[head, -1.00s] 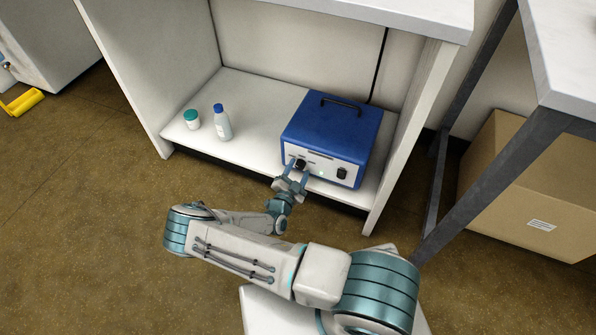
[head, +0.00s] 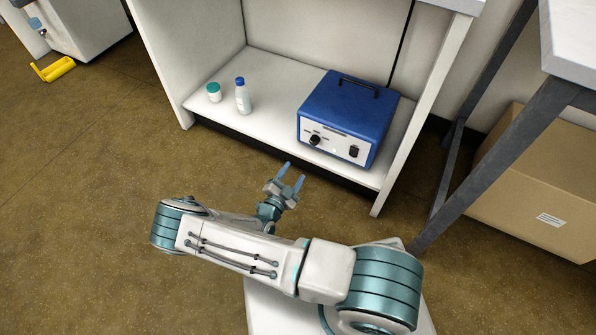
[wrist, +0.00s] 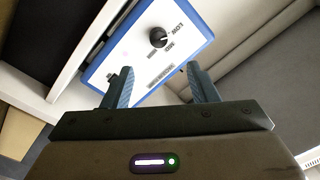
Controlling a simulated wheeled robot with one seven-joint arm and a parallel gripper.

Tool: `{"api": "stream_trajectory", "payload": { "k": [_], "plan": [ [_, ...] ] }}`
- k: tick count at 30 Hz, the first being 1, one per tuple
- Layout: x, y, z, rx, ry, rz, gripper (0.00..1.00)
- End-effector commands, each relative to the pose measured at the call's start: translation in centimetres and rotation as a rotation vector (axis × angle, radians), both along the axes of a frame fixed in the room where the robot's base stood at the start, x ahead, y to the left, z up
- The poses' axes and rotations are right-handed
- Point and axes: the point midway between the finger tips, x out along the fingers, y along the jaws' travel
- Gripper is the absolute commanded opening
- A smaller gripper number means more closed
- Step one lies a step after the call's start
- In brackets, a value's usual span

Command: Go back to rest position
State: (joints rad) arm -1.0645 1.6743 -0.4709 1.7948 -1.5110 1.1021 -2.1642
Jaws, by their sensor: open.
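My gripper (head: 291,174) is open and empty. It is out over the floor in front of the shelf, apart from the blue box-shaped device (head: 343,118). The device stands on the lower shelf at its right side, with a handle on top and a white front panel with a black knob (head: 314,140) and a black switch (head: 354,151). In the wrist view, the two fingers (wrist: 163,88) point toward the device's panel (wrist: 150,50). The knob (wrist: 158,38) shows beyond them with "LOW" printed near it, and nothing lies between the fingers.
A white bottle with a blue cap (head: 243,97) and a jar with a green lid (head: 214,93) stand on the shelf (head: 275,75) at left. A cardboard box (head: 540,180) and dark table legs (head: 480,160) are at right.

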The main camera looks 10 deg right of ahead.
Motion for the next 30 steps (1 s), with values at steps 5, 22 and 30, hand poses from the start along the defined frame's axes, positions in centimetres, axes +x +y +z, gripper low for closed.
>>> {"api": "stream_trajectory", "payload": {
  "k": [5,22,30],
  "plan": [
    [-0.1,-0.6,0.0,-0.001,0.0,-0.018,0.53],
    [-0.1,-1.0,1.1,0.032,-0.021,-0.047,0.53],
    [-0.9,-2.8,11.0,0.388,-0.277,-0.314,0.53]
  ]
}}
